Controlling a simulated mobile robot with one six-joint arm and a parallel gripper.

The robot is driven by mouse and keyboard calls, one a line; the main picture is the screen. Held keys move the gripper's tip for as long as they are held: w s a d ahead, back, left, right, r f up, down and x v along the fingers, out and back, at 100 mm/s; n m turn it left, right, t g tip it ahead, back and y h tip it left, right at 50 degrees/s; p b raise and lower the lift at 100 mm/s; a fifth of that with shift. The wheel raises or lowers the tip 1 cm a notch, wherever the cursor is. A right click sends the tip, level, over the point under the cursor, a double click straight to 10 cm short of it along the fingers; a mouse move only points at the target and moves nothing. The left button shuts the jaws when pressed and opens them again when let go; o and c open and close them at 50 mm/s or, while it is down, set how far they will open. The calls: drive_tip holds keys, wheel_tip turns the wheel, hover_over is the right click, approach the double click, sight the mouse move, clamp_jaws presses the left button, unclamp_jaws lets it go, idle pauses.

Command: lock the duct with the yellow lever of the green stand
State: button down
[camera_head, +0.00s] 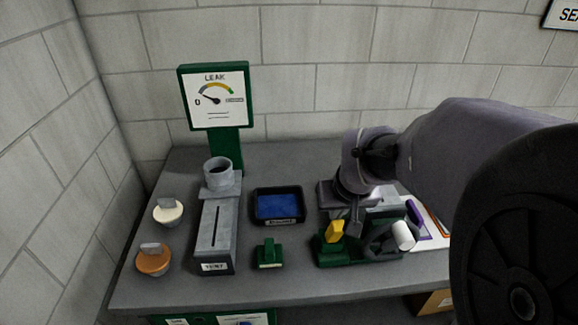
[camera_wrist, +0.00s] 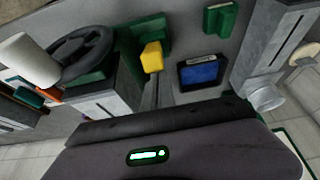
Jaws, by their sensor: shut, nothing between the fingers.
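The green stand (camera_head: 332,259) is at the front right of the bench in the head view. Its yellow lever (camera_head: 335,231) sticks up at its left end. In the wrist view the yellow lever (camera_wrist: 152,57) is near the top centre, beside the green stand (camera_wrist: 150,25). A dark grey round part (camera_wrist: 85,52) with a white cylinder (camera_wrist: 28,60) sits by the stand; I cannot tell which part is the duct. My gripper (camera_head: 357,226) is shut and empty, pointing down just behind and right of the lever. Whether it touches the lever is unclear.
A grey test box with a pipe (camera_head: 215,232) stands left, before a green LEAK gauge (camera_head: 214,98). A blue-bottomed tray (camera_head: 278,220) and a small green block (camera_head: 268,254) lie between. White (camera_head: 168,214) and orange (camera_head: 153,262) pieces are at far left. A wall closes the back.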

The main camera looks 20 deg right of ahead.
drive_tip(key=shift+s+a+f, duration=0.15)
drive_tip(key=shift+s+f, duration=0.05)
drive_tip(key=shift+s, duration=0.25)
drive_tip(key=shift+s+a+f, duration=0.1)
drive_tip(key=shift+s+f, duration=0.25)
drive_tip(key=w+d+r+p, duration=0.1)
drive_tip(key=w+r+p, duration=0.1)
drive_tip(key=w+r, duration=0.2)
drive_tip(key=s+a+r+p, duration=0.1)
drive_tip(key=s+r+p, duration=0.1)
drive_tip(key=s+r, duration=0.3)
drive_tip(key=shift+s+a+r+p, duration=0.35)
drive_tip(key=shift+s, duration=0.45)
